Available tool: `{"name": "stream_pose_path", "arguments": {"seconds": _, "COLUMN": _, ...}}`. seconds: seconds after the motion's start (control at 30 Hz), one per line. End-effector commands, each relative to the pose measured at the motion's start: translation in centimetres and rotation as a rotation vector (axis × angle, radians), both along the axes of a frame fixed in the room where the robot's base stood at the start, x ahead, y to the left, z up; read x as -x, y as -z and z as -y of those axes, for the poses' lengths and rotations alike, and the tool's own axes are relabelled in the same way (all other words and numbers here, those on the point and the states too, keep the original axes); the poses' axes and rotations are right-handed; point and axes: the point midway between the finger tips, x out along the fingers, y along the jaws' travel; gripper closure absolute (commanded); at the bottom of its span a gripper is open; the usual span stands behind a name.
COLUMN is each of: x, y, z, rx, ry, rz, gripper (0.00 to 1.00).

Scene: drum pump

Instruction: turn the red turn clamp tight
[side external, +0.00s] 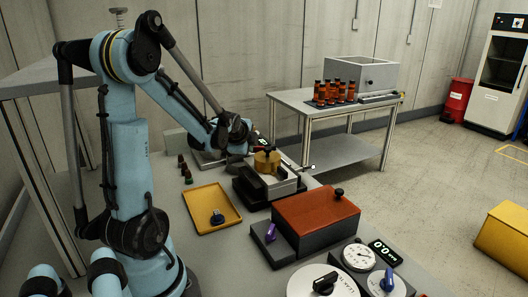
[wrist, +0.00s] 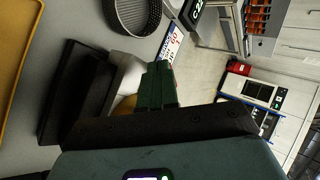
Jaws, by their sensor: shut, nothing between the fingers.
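My gripper (side external: 238,156) is low over the workbench, beside a brass cylinder (side external: 267,162) with a dark knob on top. The cylinder stands on a light block behind a black block. In the wrist view the green fingers of my gripper (wrist: 161,68) are together with nothing held between them. Part of a yellow-brown round thing (wrist: 122,106) shows just left of them, beside a whitish body (wrist: 122,72). A small red edge shows at the right side of the fingers. I cannot clearly make out the red turn clamp; the gripper may hide it.
A red-topped box (side external: 316,213), a purple lever (side external: 270,233), a gauge (side external: 359,257) and a white dial (side external: 322,285) stand nearer the camera. A mesh cup (wrist: 138,14) shows in the wrist view.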

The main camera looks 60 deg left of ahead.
Motion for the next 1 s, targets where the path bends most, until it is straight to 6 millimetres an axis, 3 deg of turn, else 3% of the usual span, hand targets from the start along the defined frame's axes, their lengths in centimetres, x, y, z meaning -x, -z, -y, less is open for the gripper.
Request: {"name": "stream_pose_path", "arguments": {"seconds": 1.0, "x": 0.0, "y": 0.0, "z": -2.8, "rx": 0.0, "ry": -0.004, "rz": -0.002, "gripper": 1.0}}
